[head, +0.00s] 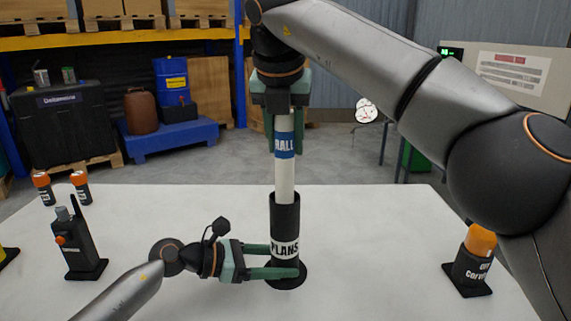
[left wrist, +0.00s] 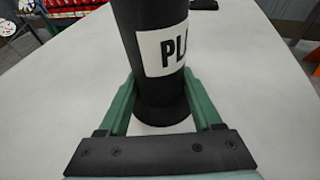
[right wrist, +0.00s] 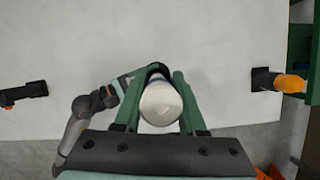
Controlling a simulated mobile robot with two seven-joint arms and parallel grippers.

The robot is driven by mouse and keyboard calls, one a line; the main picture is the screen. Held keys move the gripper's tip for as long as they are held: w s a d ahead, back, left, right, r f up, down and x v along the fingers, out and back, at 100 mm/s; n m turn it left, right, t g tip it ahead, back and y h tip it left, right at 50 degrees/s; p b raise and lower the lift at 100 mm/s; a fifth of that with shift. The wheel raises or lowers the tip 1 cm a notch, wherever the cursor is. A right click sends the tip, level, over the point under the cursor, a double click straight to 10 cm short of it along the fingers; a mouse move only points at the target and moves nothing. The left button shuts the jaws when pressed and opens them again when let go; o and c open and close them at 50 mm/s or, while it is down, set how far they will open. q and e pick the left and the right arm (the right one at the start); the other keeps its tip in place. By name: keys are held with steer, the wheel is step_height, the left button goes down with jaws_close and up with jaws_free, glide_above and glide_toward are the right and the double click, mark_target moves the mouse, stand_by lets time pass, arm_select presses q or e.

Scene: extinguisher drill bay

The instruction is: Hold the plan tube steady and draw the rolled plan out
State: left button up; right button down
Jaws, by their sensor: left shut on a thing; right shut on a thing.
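The black plan tube (head: 285,217) stands upright on the white table, with a white label reading PLANS. My left gripper (head: 296,272) is shut on its lower part, a finger on each side; the tube also shows in the left wrist view (left wrist: 150,25). The rolled plan (head: 285,178) is white with a blue band and rises upright from the tube's mouth. Its lower end is hidden inside the tube. My right gripper (head: 284,145) is above the tube, pointing down, shut on the upper part of the plan. The plan's round white end shows in the right wrist view (right wrist: 160,103).
A black radio (head: 75,245) and two orange-capped cylinders (head: 62,188) stand at the table's left. A black holder with an orange-topped item (head: 472,260) stands at the right. The table around the tube's base is clear.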

steer(key=shift+w+r, duration=0.1)
steer(key=shift+r, duration=1.25)
arm_select(q)
steer(key=o, duration=1)
steer(key=shift+o, duration=0.2)
